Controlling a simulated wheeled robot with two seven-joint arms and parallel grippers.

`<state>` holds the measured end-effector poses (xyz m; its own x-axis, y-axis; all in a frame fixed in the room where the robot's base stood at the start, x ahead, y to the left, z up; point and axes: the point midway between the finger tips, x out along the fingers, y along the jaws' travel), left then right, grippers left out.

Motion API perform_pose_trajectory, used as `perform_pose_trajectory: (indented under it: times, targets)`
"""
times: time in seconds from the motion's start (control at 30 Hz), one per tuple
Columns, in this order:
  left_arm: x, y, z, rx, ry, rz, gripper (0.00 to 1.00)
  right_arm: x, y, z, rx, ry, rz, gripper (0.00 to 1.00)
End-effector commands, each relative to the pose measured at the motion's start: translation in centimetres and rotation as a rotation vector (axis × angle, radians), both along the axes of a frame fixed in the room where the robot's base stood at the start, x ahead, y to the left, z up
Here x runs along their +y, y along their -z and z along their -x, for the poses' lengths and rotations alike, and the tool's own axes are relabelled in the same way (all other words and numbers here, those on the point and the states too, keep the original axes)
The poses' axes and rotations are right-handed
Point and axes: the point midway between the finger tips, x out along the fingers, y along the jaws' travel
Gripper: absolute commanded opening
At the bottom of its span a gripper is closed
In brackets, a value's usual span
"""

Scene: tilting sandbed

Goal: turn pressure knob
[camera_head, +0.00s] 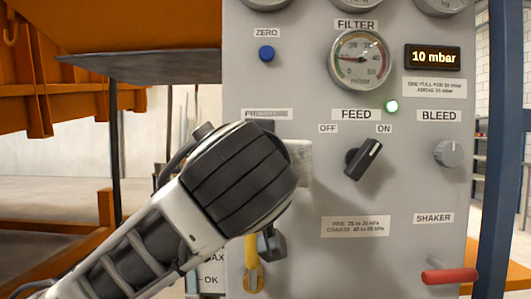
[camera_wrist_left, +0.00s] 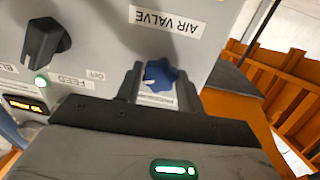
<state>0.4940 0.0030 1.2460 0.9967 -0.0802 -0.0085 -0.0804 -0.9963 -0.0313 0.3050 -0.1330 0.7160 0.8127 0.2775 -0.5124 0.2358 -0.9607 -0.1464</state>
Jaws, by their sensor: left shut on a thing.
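The blue pressure knob (camera_wrist_left: 161,74) is on the grey panel, by a partly covered label that reads PRESSURE, in the left wrist view. A white mark shows on its face. My left gripper (camera_wrist_left: 160,84) has its dark fingers on either side of the knob and is shut on it. In the head view my left wrist (camera_head: 240,178) hides the knob; the blurred PRESSURE label (camera_head: 267,114) shows just above. The round filter gauge (camera_head: 360,59) has its needle toward the left, near 10. The display (camera_head: 432,57) reads 10 mbar. My right gripper is not in view.
The black feed switch (camera_head: 363,159) points toward ON, with a green light (camera_head: 392,106) above. A grey bleed knob (camera_head: 447,153), red shaker handle (camera_head: 449,275), yellow air-valve handle (camera_head: 253,275) and small blue zero button (camera_head: 266,53) are nearby. Orange framework (camera_head: 120,25) stands left.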

Motion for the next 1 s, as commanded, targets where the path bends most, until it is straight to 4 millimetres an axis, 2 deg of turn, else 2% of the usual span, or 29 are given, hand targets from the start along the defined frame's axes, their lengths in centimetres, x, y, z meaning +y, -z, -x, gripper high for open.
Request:
perform_pose_trajectory:
  times: [1.0]
  targets:
    - [-0.1,-0.3,0.0,0.001,-0.001,-0.930,0.15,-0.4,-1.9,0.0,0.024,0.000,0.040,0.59]
